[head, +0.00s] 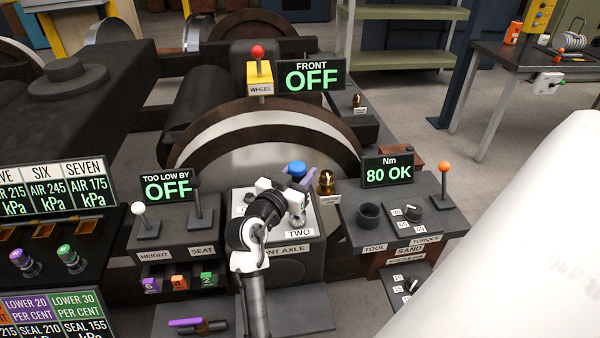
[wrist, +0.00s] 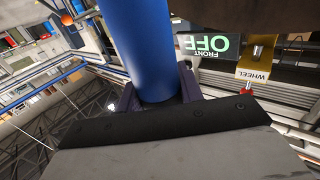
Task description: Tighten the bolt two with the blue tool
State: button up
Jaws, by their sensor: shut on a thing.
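My gripper (head: 300,180) is over the right side of the light plate of the front axle stand, above the label TWO (head: 299,233). It is shut on the blue tool (head: 297,168), whose round top shows between the fingers. In the wrist view the blue tool (wrist: 155,45) is a thick blue cylinder held between two dark purple fingers. My arm and gripper hide bolt two, so I cannot tell whether the tool is seated on it. The Nm display (head: 388,171) reads 80 OK.
The tool holder (head: 370,214) is empty, beside the torque dial (head: 413,213). A brass bolt (head: 326,182) stands just right of my gripper. A lever with an orange knob (head: 444,168) is farther right. The wheel (head: 262,130) rises behind. The FRONT display (head: 310,76) reads OFF.

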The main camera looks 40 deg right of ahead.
aim_at(300, 162)
jog(key=shift+f+b, duration=0.55)
jog(key=shift+f, duration=0.1)
dwell(1.3)
jog(key=shift+r+p, duration=2.3)
jog(key=shift+r, duration=1.4)
jog(key=shift+f, duration=0.1)
